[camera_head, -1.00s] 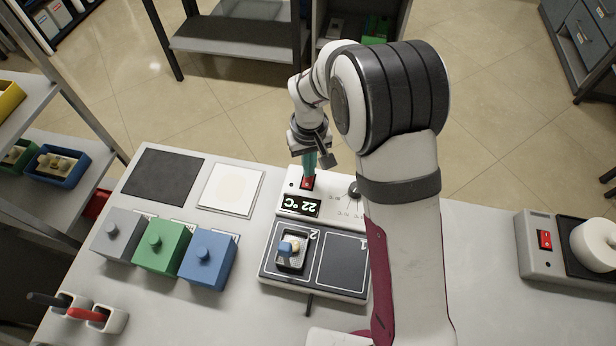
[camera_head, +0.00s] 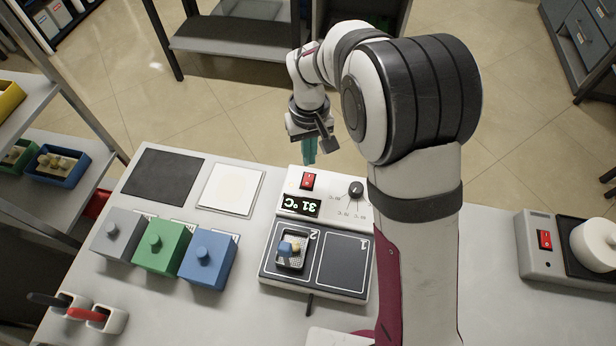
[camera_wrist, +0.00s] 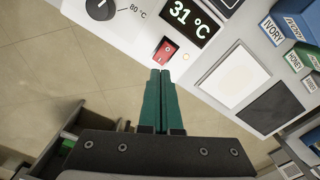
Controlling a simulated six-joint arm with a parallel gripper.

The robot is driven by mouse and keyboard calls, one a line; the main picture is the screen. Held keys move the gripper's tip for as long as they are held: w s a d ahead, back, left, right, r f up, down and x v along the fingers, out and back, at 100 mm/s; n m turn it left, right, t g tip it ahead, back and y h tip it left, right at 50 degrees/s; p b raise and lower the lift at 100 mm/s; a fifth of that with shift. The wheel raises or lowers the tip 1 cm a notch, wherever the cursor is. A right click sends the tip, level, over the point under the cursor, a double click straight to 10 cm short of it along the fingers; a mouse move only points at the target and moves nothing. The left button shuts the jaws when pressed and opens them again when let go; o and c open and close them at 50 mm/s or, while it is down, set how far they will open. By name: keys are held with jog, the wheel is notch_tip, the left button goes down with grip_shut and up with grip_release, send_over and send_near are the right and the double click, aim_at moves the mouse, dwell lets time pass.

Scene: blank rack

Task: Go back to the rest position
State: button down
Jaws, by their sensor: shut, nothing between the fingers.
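My gripper (camera_head: 309,152) hangs in the air beyond the back edge of the bench, above and behind the heater's red switch (camera_head: 308,181). Its two green fingers are shut together with nothing between them; they also show in the wrist view (camera_wrist: 158,100). The heater (camera_head: 283,268) is a white unit with a dark plate marked 1 and 2, a knob (camera_head: 356,188) and a display (camera_head: 300,205) reading 31 °C. A small tray (camera_head: 291,262) with a blue and a tan piece sits on the area marked 2. Fingers and switch are apart.
Grey, green (camera_head: 162,248) and blue (camera_head: 207,261) lidded boxes stand left of the heater. Behind them lie a dark mat (camera_head: 163,177) and a white pad (camera_head: 231,188). A second device (camera_head: 545,262) stands at the right.

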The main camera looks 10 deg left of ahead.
jog(key=shift+r, duration=0.85)
